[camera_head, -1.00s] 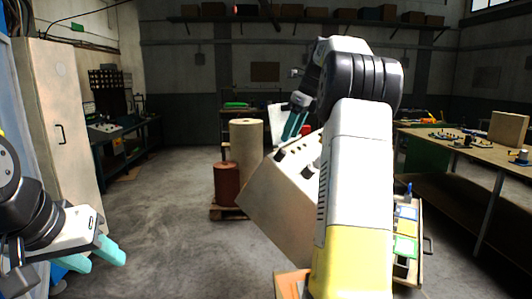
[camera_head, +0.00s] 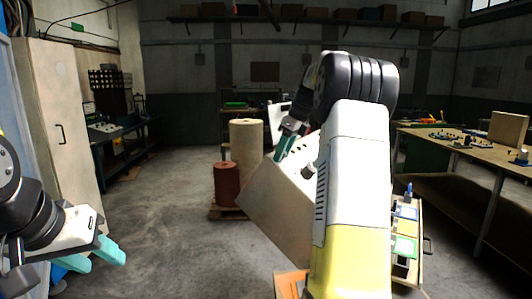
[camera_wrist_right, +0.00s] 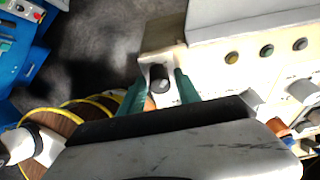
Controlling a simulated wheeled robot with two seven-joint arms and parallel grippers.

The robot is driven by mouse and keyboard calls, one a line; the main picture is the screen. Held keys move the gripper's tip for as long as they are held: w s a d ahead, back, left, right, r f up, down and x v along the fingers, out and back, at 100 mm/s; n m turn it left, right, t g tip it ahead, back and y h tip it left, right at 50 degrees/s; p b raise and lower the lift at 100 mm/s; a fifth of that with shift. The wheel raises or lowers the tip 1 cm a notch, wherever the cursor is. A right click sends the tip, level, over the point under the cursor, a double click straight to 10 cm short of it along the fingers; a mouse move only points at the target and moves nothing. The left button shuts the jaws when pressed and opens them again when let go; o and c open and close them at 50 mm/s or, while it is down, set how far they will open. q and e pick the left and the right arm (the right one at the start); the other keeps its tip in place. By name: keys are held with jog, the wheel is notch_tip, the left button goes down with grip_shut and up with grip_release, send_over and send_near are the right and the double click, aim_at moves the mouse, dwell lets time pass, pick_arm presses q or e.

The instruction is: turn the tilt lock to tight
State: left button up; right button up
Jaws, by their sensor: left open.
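A dark round knob with a light mark (camera_wrist_right: 159,84) stands on the cream panel of a machine (camera_wrist_right: 222,73) in the right wrist view. The frames do not show a readable label on it, so I cannot tell for sure that it is the tilt lock. My right gripper (camera_wrist_right: 160,92) is open, with one teal finger on each side of the knob and a gap visible. In the head view my right gripper (camera_head: 286,147) is at the upper left end of the sloped panel (camera_head: 306,153); my arm hides much of it. My left gripper (camera_head: 93,258) is open and empty at the far left.
The panel also carries several round buttons (camera_wrist_right: 266,50) and grey switches (camera_wrist_right: 302,91). A brown drum (camera_head: 227,184) and a tall tan roll (camera_head: 246,146) stand behind the machine. A workbench (camera_head: 470,148) is at the right. The floor on the left is clear.

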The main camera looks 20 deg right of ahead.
grip_shut()
jog(key=shift+n, duration=0.3)
jog(key=n, duration=0.3)
jog(key=shift+n+t+h, duration=0.3)
jog(key=n, duration=0.4)
jog(key=shift+t, duration=0.4)
jog(key=n+t, duration=0.1)
jog(key=n, duration=0.3)
jog(key=shift+n+t, duration=0.5)
jog(key=shift+n, duration=2)
